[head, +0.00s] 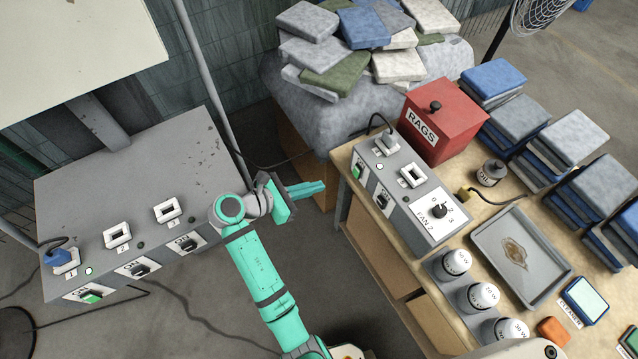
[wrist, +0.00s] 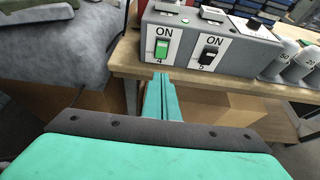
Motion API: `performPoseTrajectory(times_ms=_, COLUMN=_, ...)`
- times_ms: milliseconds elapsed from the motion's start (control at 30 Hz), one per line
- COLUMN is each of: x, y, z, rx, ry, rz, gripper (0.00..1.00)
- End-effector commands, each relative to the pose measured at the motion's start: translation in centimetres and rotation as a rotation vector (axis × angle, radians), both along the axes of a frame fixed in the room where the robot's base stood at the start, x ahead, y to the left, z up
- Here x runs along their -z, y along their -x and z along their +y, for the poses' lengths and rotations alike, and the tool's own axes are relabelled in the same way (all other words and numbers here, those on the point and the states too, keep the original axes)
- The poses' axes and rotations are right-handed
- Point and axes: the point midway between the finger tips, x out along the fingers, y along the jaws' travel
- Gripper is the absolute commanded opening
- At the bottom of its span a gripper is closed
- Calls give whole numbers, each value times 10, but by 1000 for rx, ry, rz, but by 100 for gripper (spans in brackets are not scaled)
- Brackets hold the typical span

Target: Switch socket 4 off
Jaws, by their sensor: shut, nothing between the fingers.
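The grey socket box (head: 405,190) stands on the workbench at the right. Its front carries the green switch of socket 4 (head: 358,171), marked ON and 4 in the wrist view (wrist: 157,48). A black plug (head: 387,143) with a cable sits in the outlet above it, and a small pale light (head: 380,166) is beside it. The black switch of socket 5 (head: 382,201) is to its right; it also shows in the wrist view (wrist: 208,54). My gripper (head: 322,187) is shut and empty, left of the box in the head view, its fingertips apart from the green switch.
Another grey socket box (head: 130,190) with sockets 1 to 3 is at the left. A cloth-covered pile (head: 310,100) stands behind.

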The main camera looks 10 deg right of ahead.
Motion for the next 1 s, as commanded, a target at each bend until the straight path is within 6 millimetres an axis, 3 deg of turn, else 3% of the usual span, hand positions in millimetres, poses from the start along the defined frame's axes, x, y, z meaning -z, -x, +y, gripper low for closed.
performPoseTrajectory(times_ms=400, x=32, y=-18, z=-68, rx=3, ry=1, rz=2, gripper=0)
performPoseTrajectory(times_ms=600, x=36, y=-26, z=-94, rx=3, ry=0, rz=0, gripper=0)
performPoseTrajectory(times_ms=1000, x=38, y=-31, z=-107, rx=0, ry=0, rz=0, gripper=0)
